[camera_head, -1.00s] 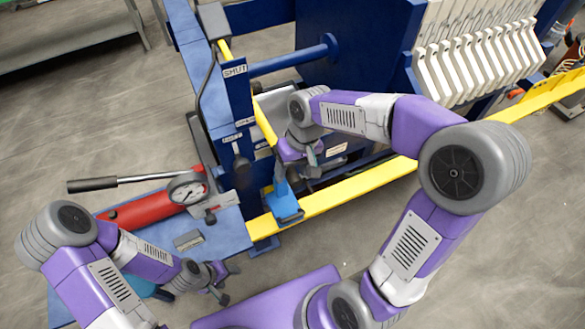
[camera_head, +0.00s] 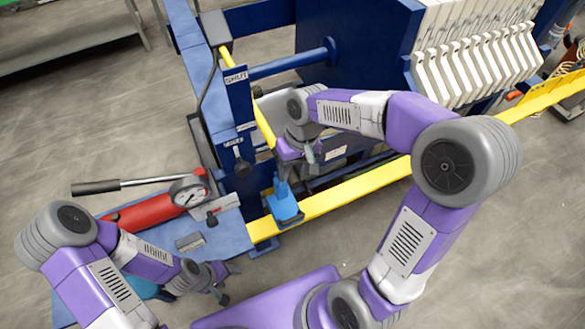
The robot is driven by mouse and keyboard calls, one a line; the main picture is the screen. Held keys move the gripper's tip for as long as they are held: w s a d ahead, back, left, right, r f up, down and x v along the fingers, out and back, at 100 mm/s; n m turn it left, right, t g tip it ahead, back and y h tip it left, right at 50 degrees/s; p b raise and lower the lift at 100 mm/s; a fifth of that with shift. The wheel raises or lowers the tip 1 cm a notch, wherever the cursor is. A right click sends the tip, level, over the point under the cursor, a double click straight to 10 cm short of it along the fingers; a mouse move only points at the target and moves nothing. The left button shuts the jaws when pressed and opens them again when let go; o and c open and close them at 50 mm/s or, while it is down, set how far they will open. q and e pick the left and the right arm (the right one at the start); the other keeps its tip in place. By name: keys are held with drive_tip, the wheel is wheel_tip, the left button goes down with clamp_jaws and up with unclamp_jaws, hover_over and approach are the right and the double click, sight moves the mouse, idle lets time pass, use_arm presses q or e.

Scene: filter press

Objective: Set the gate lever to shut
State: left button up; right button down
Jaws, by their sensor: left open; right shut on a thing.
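The gate lever appears to be the dark knob (camera_head: 241,166) on the blue upright post, low on the post and below the SHUT label (camera_head: 236,77). Smaller labels on the post near the knob are hard to read. My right gripper (camera_head: 283,172) is to the right of the knob, apart from it, and is shut on a blue paddle-like tool (camera_head: 285,206) that hangs down in front of the yellow rail. My wrist hides part of the grip. My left gripper (camera_head: 229,283) is open and empty, low in the view, beside the blue bench and well below the knob.
A red hand pump (camera_head: 150,211) with a black-gripped handle and a gauge (camera_head: 188,191) stands on the blue bench (camera_head: 213,238). A yellow rail (camera_head: 340,193) crosses below the press. White filter plates (camera_head: 470,65) are at upper right. Bare floor lies at left.

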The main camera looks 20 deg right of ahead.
drive_tip(key=r+g+p, duration=0.1)
drive_tip(key=r+p, duration=0.1)
drive_tip(key=p, duration=0.1)
drive_tip(key=w+r+p, duration=0.1)
drive_tip(key=r+p, duration=0.2)
drive_tip(key=w+r+g+p, duration=0.1)
drive_tip(key=r+p, duration=0.2)
drive_tip(key=shift+g, duration=0.3)
drive_tip(key=w+r+g+p, duration=0.1)
drive_tip(key=w+r+g, duration=0.1)
drive_tip(key=r, duration=0.5)
drive_tip(key=shift+w+m+g, duration=0.3)
drive_tip(key=shift+w, duration=0.45)
drive_tip(key=shift+a, duration=0.1)
drive_tip(key=c, duration=0.7)
unclamp_jaws()
drive_tip(key=shift+c, duration=0.2)
drive_tip(key=v, duration=0.7)
drive_tip(key=shift+w+r, duration=0.15)
